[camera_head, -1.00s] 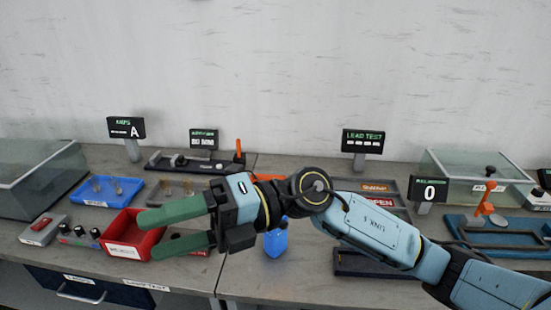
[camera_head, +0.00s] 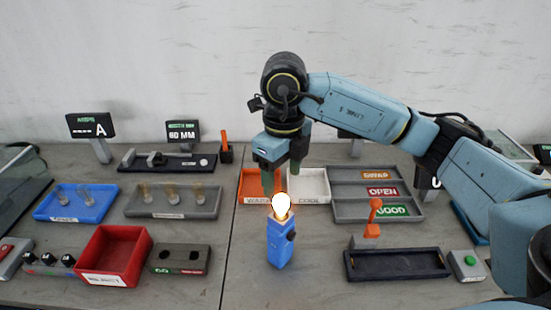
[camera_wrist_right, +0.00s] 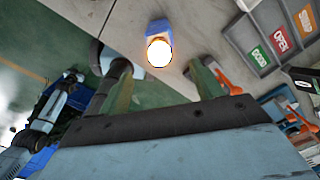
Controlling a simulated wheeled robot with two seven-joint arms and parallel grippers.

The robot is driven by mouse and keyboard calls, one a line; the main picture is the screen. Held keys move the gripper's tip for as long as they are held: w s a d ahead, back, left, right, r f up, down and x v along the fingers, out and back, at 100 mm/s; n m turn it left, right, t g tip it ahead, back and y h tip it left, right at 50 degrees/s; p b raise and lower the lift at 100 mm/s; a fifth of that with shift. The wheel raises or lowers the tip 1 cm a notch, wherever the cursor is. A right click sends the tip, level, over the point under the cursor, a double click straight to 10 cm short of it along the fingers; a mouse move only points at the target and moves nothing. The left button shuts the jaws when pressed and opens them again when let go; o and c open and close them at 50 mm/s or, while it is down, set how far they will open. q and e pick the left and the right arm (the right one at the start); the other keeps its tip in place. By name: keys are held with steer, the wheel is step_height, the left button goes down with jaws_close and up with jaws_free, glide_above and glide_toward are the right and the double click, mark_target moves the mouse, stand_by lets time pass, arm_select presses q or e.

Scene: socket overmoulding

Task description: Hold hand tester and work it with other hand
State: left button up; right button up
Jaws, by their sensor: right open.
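The hand tester is a blue upright block (camera_head: 280,245) with a dark knob on its right side, standing near the front of the bench. A glowing bulb (camera_head: 281,204) sits on its top. My right gripper (camera_head: 281,178) points down just above and behind the bulb, with its green fingers apart and nothing seen between them. In the right wrist view, the lit bulb (camera_wrist_right: 158,52) and the tester's blue body (camera_wrist_right: 158,27) show beyond the open right gripper (camera_wrist_right: 163,82). I cannot tell whether a finger touches the bulb.
An orange tray (camera_head: 250,187) and a white tray (camera_head: 312,187) lie behind the tester. A labelled grey sorting tray (camera_head: 345,190) and a dark fixture (camera_head: 395,265) are to the right. A red bin (camera_head: 112,258) and a grey block (camera_head: 180,260) are to the left.

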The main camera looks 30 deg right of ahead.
mark_target(281, 207)
step_height(281, 207, down, 4)
steer(key=shift+r, duration=0.1)
step_height(281, 207, down, 6)
steer(key=shift+r, duration=0.1)
steer(key=shift+f, duration=0.75)
steer(key=c, duration=1.2)
steer(key=o, duration=0.5)
arm_select(q)
steer(key=shift+s, duration=0.95)
arm_select(e)
steer(key=c, duration=0.3)
